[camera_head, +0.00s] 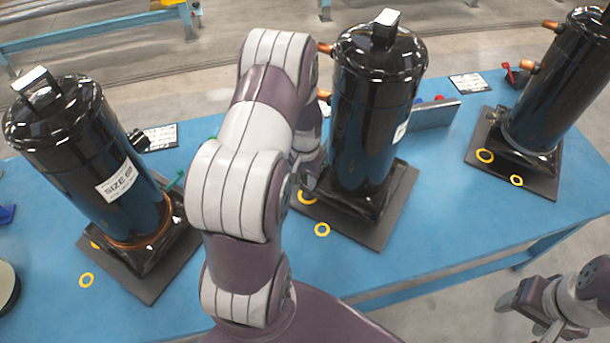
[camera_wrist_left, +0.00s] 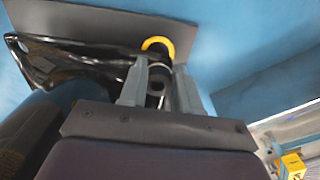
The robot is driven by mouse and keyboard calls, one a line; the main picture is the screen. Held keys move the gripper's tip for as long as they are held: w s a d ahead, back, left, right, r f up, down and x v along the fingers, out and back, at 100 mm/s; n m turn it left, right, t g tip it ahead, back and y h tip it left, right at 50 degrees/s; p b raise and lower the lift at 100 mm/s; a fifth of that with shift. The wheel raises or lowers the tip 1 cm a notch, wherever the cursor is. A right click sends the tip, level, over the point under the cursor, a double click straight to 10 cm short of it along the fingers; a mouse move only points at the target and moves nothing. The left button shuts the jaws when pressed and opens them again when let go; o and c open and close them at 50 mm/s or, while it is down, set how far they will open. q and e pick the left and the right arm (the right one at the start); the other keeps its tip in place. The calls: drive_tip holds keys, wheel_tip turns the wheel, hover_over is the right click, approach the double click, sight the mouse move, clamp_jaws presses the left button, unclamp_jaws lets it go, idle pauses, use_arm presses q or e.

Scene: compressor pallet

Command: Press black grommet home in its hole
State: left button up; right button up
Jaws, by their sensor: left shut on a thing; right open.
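My left gripper (camera_wrist_left: 160,76) is shut on a small dark piece, which looks like the black grommet (camera_wrist_left: 157,88), partly hidden between the fingers. The fingertips are at a yellow ring (camera_wrist_left: 158,45) beside the black foot plate of a compressor. In the head view my left gripper (camera_head: 309,178) is low beside the middle black compressor (camera_head: 375,110), mostly hidden by my arm. A yellow ring (camera_head: 307,197) shows just below it. The hole and whether the grommet touches it cannot be seen. My right gripper (camera_head: 522,303) is open and empty at the lower right, off the table.
A tilted compressor labelled SIZE 60 (camera_head: 85,160) stands at left and another (camera_head: 555,90) at right, each on a dark plate. A grey metal block (camera_head: 432,114) is behind. The blue table (camera_head: 450,220) is clear at front right.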

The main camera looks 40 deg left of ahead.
sight(305, 181)
use_arm(q)
drive_tip(key=shift+f+b, duration=0.6)
drive_tip(key=shift+f, duration=0.4)
drive_tip(key=o, duration=1.1)
wheel_tip(305, 181, up, 13)
drive_tip(key=shift+f, duration=0.1)
